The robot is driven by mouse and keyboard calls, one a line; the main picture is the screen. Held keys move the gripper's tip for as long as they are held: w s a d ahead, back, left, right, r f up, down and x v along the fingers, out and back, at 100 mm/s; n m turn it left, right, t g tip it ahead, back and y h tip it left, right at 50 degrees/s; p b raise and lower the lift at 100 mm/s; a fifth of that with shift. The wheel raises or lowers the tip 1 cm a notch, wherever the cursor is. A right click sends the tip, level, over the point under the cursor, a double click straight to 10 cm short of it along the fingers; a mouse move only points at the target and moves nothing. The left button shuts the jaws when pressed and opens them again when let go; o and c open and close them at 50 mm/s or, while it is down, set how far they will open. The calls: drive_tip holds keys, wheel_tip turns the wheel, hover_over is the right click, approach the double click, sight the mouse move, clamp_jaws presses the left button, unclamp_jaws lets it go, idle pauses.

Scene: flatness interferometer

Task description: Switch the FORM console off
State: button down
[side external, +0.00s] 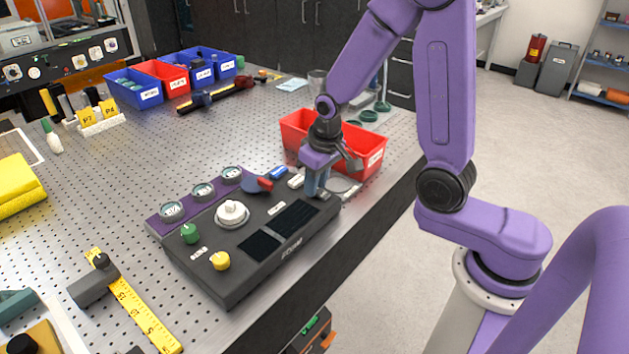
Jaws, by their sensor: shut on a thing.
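The FORM console (205,283) is a dark sloped box on the perforated bench. It has a white dial (231,214), a green knob (189,234), a yellow knob (220,261), dark panels and a red-tipped lever (263,184). Three round gauges sit on a purple strip along its far left edge. My gripper (316,190) points down at the console's far right corner. Its fingers are shut on a small control there, which they mostly hide. I cannot tell that control's shape or position.
A red bin (372,160) stands just behind my gripper. Blue and red bins (135,95) stand at the back left. A yellow ruler (135,310) and a grey block (93,287) lie left of the console. The bench's front edge is close on the right.

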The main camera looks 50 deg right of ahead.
drive_tip(key=shift+s+t, duration=0.2)
drive_tip(key=shift+t, duration=0.4)
drive_tip(key=c, duration=0.9)
unclamp_jaws()
drive_tip(key=shift+r, duration=0.1)
drive_tip(key=v, duration=1.7)
drive_tip(key=shift+r, duration=0.15)
